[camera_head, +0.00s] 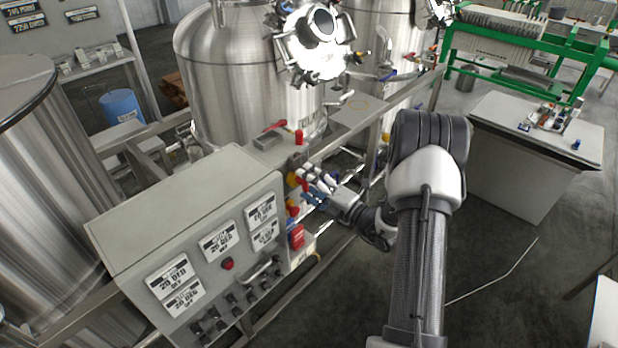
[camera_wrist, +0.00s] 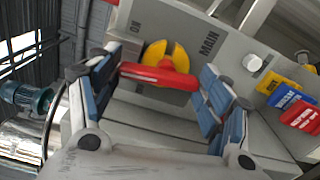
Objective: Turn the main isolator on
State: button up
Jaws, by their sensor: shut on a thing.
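The main isolator is a red handle (camera_wrist: 160,77) on a yellow round plate (camera_wrist: 178,52), on a grey panel face marked MAIN and ON in the wrist view. The handle lies across the gap between my blue-padded fingers, its ends near the two pads. My gripper (camera_wrist: 162,82) is shut on the handle. In the head view my gripper (camera_head: 318,188) is at the end face of the grey control cabinet (camera_head: 180,205), by the yellow plate (camera_head: 291,180). My fingers partly hide the handle there.
Yellow (camera_wrist: 272,84), blue (camera_wrist: 292,98) and red (camera_wrist: 303,119) tags sit beside the isolator. A red box (camera_head: 297,236) is lower on the cabinet's end face. Steel tanks (camera_head: 230,85) stand behind. Open floor (camera_head: 500,255) lies to the right of my arm.

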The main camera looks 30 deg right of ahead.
jog(key=shift+m+p, duration=0.4)
jog(key=shift+m, duration=0.3)
jog(key=o, duration=1)
jog(key=shift+o, duration=0.2)
jog(key=v, duration=1.2)
